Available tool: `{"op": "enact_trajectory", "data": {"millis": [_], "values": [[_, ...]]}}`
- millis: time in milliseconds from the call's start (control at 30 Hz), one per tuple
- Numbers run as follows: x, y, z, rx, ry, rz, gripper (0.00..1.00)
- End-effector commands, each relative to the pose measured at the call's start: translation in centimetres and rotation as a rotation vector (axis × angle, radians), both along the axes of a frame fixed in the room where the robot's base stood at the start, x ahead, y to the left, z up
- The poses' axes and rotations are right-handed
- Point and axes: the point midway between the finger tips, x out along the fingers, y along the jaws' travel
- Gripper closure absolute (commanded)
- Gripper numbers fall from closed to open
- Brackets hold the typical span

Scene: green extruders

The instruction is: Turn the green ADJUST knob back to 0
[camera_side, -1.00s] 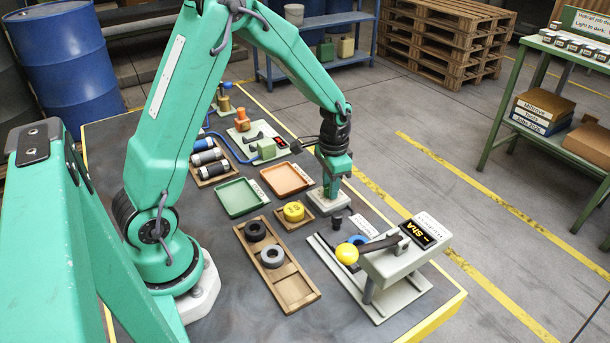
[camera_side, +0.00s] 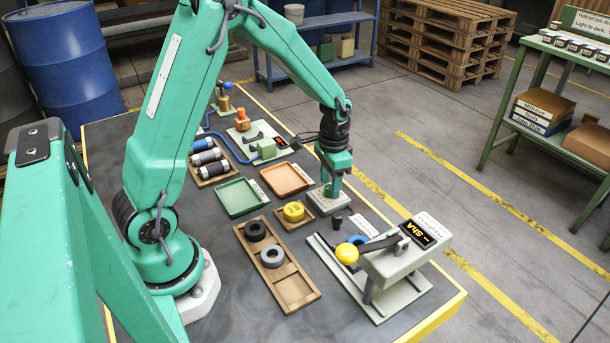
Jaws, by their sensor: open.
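My gripper (camera_side: 332,187) points straight down over a small pale grey block (camera_side: 316,202) near the middle of the bench. It is open, with its fingers low at the top of the block. A green knob cannot be told apart from my green fingers here; the fingers seem to be around or just above it. Its scale and the 0 mark are too small to read.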

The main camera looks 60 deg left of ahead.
Motion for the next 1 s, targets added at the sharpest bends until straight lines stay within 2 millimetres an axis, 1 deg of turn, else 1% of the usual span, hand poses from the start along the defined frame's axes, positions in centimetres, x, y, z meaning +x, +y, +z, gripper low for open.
{"op": "enact_trajectory", "data": {"millis": [400, 500, 667, 1000], "values": [[0.1, 0.1, 5.1, 0.000, -0.003, 0.001, 0.52], [0.1, 0.1, 6.0, 0.000, 0.000, 0.002, 0.52], [0.0, 0.1, 6.7, -0.001, 0.002, 0.002, 0.52], [0.0, 0.1, 6.8, 0.000, 0.001, 0.002, 0.52]]}}
